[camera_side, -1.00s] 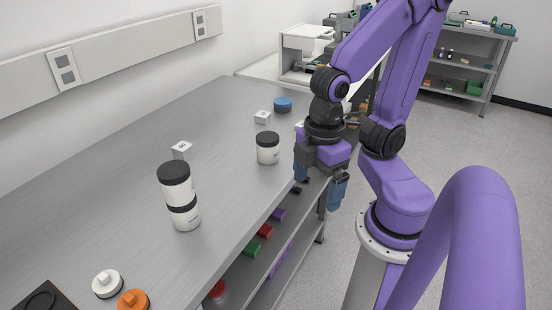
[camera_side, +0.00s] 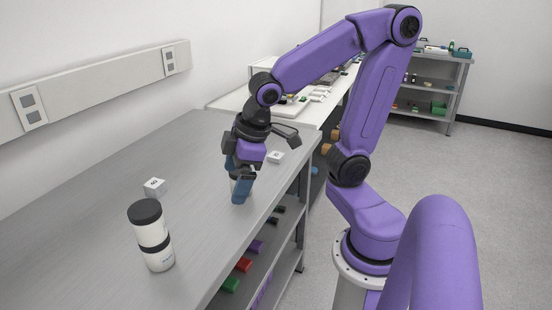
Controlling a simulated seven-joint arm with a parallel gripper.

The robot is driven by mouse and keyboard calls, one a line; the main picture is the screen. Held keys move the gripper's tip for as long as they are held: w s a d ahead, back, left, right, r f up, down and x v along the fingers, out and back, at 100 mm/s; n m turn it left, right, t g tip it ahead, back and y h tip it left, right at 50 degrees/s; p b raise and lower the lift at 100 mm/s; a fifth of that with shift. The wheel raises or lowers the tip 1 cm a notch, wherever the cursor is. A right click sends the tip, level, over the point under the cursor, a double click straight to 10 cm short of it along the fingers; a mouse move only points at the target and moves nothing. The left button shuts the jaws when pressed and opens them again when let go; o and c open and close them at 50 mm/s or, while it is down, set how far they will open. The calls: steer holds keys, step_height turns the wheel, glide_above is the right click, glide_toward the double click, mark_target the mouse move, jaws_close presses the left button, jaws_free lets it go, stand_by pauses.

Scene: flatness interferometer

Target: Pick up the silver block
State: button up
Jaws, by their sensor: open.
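Two small pale grey-white blocks show on the bench. One block (camera_side: 155,187), with a dark mark on top, sits at the left behind the stacked jars. The other block (camera_side: 276,157) sits right of my gripper, near the bench's right edge. I cannot tell which is the silver block. My gripper (camera_side: 237,181) is open, pointing down over the bench, with blue fingers. It stands between the two blocks in the picture. A third block seen earlier is hidden now.
Two white jars with black lids (camera_side: 150,236) stand stacked at the front left of the bench (camera_side: 85,215). The bench between the stack and my gripper is clear. Below the right edge, a shelf holds coloured items (camera_side: 243,265).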

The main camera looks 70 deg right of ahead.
steer(key=w+d+m+t+h, duration=0.2)
steer(key=w+d+m+t, duration=0.15)
steer(key=w+d, duration=0.7)
steer(key=w+d+m+t+h, duration=0.2)
steer(key=w+d+m+t, duration=0.15)
steer(key=d, duration=1.05)
steer(key=s+d+m+t+h, duration=0.2)
steer(key=s+d+m, duration=0.4)
steer(key=s+d, duration=0.7)
glide_toward(276, 155)
steer(key=shift+w+d+r, duration=0.2)
steer(key=shift+w+r, duration=0.15)
steer(key=shift+w, duration=0.15)
steer(key=shift+f, duration=0.65)
steer(key=shift+x, duration=3.65)
steer(key=c, duration=1.4)
